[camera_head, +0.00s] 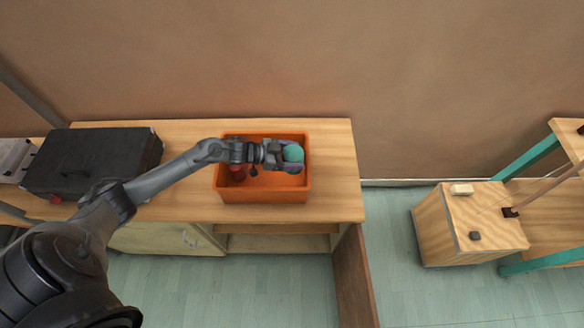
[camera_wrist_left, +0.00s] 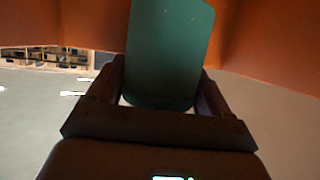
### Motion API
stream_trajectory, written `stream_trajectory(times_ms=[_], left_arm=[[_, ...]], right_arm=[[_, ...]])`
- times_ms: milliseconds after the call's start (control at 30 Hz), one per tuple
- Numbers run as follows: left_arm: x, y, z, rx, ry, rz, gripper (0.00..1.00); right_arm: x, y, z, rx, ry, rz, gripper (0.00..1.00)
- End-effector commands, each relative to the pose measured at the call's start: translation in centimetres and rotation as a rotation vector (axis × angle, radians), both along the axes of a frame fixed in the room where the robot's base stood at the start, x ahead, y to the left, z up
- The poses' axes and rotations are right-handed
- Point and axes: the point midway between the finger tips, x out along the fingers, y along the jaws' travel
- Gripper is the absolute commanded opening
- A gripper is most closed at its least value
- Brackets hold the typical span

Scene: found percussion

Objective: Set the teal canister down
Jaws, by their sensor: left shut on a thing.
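The teal canister (camera_head: 293,153) is held at the end of my left arm, over or inside the orange bin (camera_head: 262,197) on the wooden bench. My left gripper (camera_head: 286,156) is shut on the canister. In the left wrist view the canister (camera_wrist_left: 168,50) stands between the two fingers of the gripper (camera_wrist_left: 160,98), with orange walls (camera_wrist_left: 265,40) around it. I cannot tell whether the canister's base touches the bin floor. My right gripper is in neither view.
A black case (camera_head: 92,160) lies on the bench (camera_head: 335,170) to the left. The bench top right of the bin is clear. A wooden box (camera_head: 468,225) with small blocks stands farther right.

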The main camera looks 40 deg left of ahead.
Motion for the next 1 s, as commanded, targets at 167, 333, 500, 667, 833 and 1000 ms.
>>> stream_trajectory(times_ms=[167,333,500,667,833,1000], left_arm=[[0.1,0.0,-2.6,0.0,-0.001,0.001,0.44],[0.1,0.0,-3.4,-0.002,-0.003,0.001,0.44],[0.1,-0.1,-5.3,-0.002,0.0,0.002,0.44],[0.1,0.0,-6.8,-0.001,-0.002,0.001,0.44],[0.1,0.0,-7.1,0.0,-0.002,0.0,0.44],[0.1,0.0,-7.1,0.0,-0.002,0.0,0.44]], right_arm=[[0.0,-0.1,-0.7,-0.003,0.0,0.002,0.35],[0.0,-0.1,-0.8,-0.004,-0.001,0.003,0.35],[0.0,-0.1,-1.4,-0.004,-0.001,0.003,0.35],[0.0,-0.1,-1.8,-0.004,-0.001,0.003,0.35],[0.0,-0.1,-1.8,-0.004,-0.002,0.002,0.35],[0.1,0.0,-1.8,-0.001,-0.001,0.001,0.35]])
